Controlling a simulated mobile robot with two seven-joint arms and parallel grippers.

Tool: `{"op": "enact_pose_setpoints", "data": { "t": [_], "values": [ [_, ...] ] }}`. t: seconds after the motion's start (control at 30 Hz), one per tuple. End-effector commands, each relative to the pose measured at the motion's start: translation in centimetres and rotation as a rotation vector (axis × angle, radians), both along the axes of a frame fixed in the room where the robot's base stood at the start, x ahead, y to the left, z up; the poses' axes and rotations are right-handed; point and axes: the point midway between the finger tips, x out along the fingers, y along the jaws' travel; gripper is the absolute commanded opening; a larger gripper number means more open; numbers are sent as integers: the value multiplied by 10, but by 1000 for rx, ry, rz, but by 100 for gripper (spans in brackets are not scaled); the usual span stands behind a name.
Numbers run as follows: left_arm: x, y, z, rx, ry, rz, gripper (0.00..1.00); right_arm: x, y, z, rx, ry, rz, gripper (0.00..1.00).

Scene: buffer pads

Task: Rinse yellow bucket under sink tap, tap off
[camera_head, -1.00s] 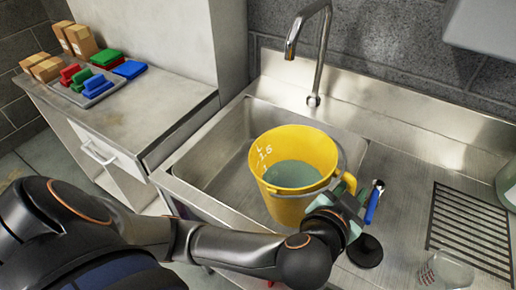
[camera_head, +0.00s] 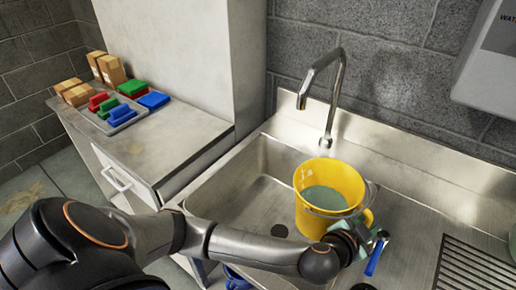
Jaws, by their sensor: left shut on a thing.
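The yellow bucket (camera_head: 312,222) is upright at the right side of the metal sink basin (camera_head: 252,190). Grey-green liquid shows inside its mouth. My left gripper (camera_head: 362,238) is at the bucket's right side, shut on its yellow handle; its fingers are partly hidden. The curved metal tap (camera_head: 337,95) stands behind the basin, its spout above and slightly left of the bucket in the picture. No water stream shows. A blue lever (camera_head: 375,258) stands just right of the gripper. Whether the bucket touches the basin floor I cannot tell. My right gripper is not in view.
A dark drain (camera_head: 279,230) shows in the bare basin floor left of the bucket. A slotted drain area (camera_head: 472,268) lies at right. The left counter (camera_head: 165,140) holds cardboard boxes (camera_head: 110,70) and a tray (camera_head: 118,122) of coloured blocks. A wall dispenser (camera_head: 490,75) hangs upper right.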

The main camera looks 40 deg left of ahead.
Motion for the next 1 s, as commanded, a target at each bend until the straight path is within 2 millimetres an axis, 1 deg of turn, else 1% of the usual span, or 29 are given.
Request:
{"op": "enact_pose_setpoints", "data": {
  "t": [0.03,0.1,0.4,0.53,0.83,1.0],
  "values": [
    [4,3,1,11,-4,-4,0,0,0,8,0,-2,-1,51],
    [9,7,-5,19,-3,-12,0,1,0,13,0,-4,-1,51],
    [22,22,-27,45,7,-41,0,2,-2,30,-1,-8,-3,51],
    [22,23,-36,48,10,-47,0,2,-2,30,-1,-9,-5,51],
    [22,23,-38,47,8,-49,0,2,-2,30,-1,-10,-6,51],
    [22,25,-43,-5,9,-74,0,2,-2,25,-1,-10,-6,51]
  ]
}}
